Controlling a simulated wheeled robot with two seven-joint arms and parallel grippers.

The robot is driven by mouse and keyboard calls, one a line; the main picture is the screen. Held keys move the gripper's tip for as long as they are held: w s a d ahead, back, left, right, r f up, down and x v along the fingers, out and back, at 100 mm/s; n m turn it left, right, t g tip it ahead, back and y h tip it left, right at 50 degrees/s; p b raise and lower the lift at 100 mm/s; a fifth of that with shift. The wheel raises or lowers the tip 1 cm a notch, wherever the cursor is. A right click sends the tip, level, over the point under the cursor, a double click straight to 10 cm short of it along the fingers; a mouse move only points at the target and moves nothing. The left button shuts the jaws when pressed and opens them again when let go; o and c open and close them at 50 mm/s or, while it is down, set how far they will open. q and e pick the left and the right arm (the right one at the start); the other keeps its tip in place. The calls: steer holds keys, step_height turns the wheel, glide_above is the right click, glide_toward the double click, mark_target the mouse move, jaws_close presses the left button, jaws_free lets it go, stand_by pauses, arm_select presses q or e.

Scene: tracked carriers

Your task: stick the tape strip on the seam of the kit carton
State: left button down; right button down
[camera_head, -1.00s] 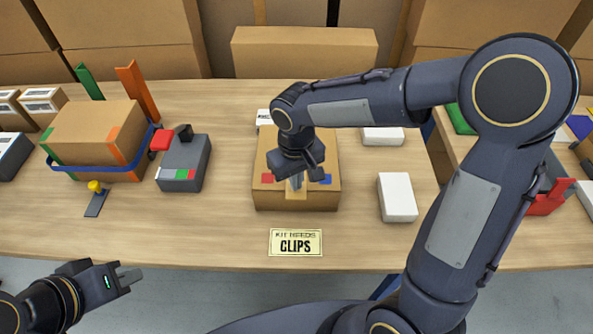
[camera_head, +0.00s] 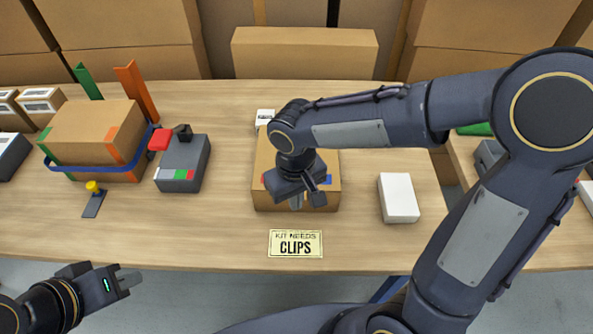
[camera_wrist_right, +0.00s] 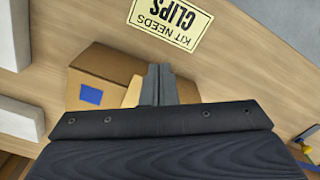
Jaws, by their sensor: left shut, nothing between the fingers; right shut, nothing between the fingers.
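The kit carton (camera_head: 266,201) is a brown box in the middle of the table, with red and blue marks near its front edge. The wrist view shows the carton (camera_wrist_right: 92,78) with a blue square. A pale tan strip (camera_wrist_right: 132,92), apparently the tape, lies against the carton beside my right fingers; my gripper hides part of it. My right gripper (camera_head: 309,200) is shut and empty at the carton's front edge; its fingers also show in the wrist view (camera_wrist_right: 156,84). I cannot tell whether they touch the carton. My left gripper (camera_head: 128,281) is shut and empty before the table's front edge.
A sign reading "KIT NEEDS CLIPS" (camera_head: 296,243) lies before the carton. A white box (camera_head: 398,198) stands to its right. A grey device (camera_head: 183,165) and a carton with a blue band (camera_head: 88,137) stand left.

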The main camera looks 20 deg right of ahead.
steer(key=shift+s+a, duration=0.1)
steer(key=shift+s, duration=0.3)
steer(key=shift+f, duration=0.1)
steer(key=shift+f+b, duration=0.3)
steer(key=shift+b, duration=0.1)
steer(key=shift+w+d+p, duration=0.25)
steer(key=shift+w+d, duration=0.05)
steer(key=shift+w, duration=0.8)
steer(key=shift+w+d+p, duration=0.2)
steer(key=shift+w+d, duration=0.15)
steer(key=shift+w, duration=0.75)
steer(key=shift+w+d+p, duration=0.25)
steer(key=shift+w+d, duration=0.05)
steer(key=shift+w, duration=0.8)
steer(key=shift+s, duration=0.1)
stand_by(0.4)
steer(key=shift+s+a, duration=0.15)
steer(key=shift+s, duration=0.25)
steer(key=shift+r, duration=0.1)
